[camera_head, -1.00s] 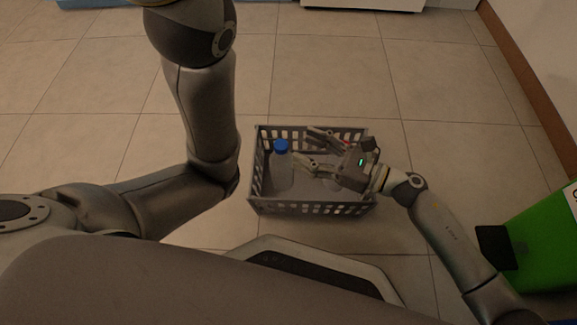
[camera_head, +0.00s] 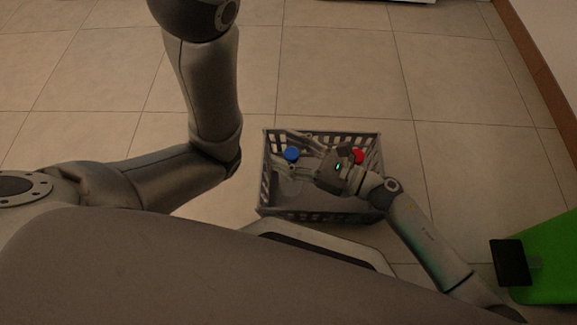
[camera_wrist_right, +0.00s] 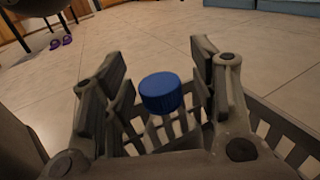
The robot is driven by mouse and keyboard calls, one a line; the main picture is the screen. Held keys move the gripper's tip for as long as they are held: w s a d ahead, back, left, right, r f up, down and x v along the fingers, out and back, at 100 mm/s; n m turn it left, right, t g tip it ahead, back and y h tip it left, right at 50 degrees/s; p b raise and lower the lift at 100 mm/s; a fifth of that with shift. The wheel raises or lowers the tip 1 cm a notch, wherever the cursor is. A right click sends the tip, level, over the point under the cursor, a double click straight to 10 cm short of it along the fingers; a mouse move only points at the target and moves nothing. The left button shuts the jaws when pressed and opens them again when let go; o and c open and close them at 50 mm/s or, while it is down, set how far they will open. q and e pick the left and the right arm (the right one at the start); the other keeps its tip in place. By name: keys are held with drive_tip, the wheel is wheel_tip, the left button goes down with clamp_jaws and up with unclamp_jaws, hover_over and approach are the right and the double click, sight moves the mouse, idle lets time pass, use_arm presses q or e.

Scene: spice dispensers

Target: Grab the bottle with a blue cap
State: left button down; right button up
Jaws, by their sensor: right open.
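The bottle's blue cap (camera_head: 292,154) shows inside the grey basket (camera_head: 330,214) at its left side; the clear bottle body below it is faint. My right gripper (camera_head: 297,152) is open, with its fingers reaching to either side of the bottle near the cap. In the right wrist view the blue cap (camera_wrist_right: 161,92) stands between the two open fingers (camera_wrist_right: 158,85), apart from both as far as I can tell. The bottle looks upright. Much of its body is hidden. My left gripper is out of view.
A red cap (camera_head: 358,156) shows in the basket behind my right gripper. The basket's slotted walls surround the gripper. A green box (camera_head: 550,255) stands on the tiled floor at the right. The floor behind the basket is clear.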

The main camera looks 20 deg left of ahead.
drive_tip(key=c, duration=1.1)
drive_tip(key=shift+c, duration=0.2)
